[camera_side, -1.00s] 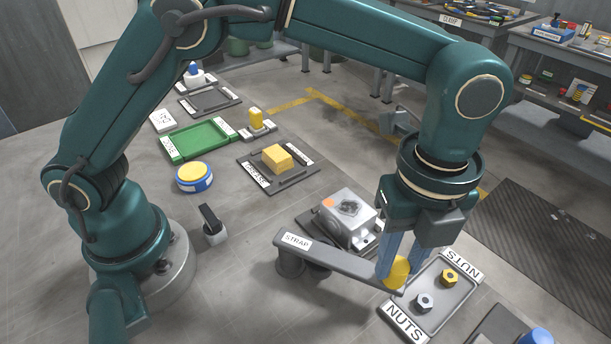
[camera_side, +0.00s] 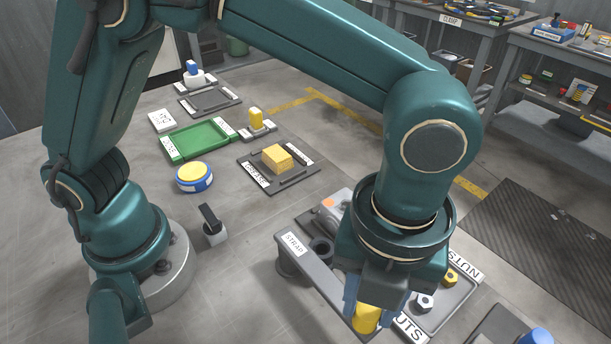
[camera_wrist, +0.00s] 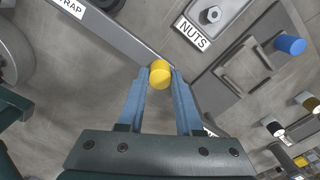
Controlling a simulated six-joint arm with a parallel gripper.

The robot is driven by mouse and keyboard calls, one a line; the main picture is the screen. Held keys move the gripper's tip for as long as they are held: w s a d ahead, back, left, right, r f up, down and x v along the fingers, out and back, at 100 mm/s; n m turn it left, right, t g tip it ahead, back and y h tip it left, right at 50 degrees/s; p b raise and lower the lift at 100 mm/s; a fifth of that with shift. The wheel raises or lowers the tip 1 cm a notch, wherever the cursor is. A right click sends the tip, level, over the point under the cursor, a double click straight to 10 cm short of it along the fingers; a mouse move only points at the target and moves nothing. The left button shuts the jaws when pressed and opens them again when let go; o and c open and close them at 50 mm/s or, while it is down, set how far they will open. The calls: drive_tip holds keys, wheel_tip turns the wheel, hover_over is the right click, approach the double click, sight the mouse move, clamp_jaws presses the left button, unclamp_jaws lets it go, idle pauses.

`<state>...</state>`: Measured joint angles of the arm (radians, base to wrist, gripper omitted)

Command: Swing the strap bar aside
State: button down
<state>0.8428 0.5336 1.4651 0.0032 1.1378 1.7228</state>
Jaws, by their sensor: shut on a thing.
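The strap bar (camera_side: 318,278) is a long grey bar labelled STRAP, pivoted on a post at its left end. A yellow knob (camera_side: 366,318) stands at its free end. My gripper (camera_side: 366,312) is shut on the yellow knob, with its blue fingers on either side. In the wrist view the knob (camera_wrist: 160,74) sits between the fingertips, and the bar (camera_wrist: 118,36) runs to the upper left. The grey die block (camera_side: 338,203) with an orange mark is behind the bar and mostly hidden by my arm.
The NUTS tray (camera_side: 455,300) lies right of my gripper, holding a brass nut (camera_side: 450,277) and a steel nut (camera_side: 424,302). A blue-topped item (camera_side: 537,337) is at lower right. A GREASE tray (camera_side: 300,178) with a yellow block lies behind.

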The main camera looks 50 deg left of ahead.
drive_tip(key=shift+s, duration=0.2)
drive_tip(key=c, duration=0.6)
unclamp_jaws()
drive_tip(key=shift+r, duration=2.6)
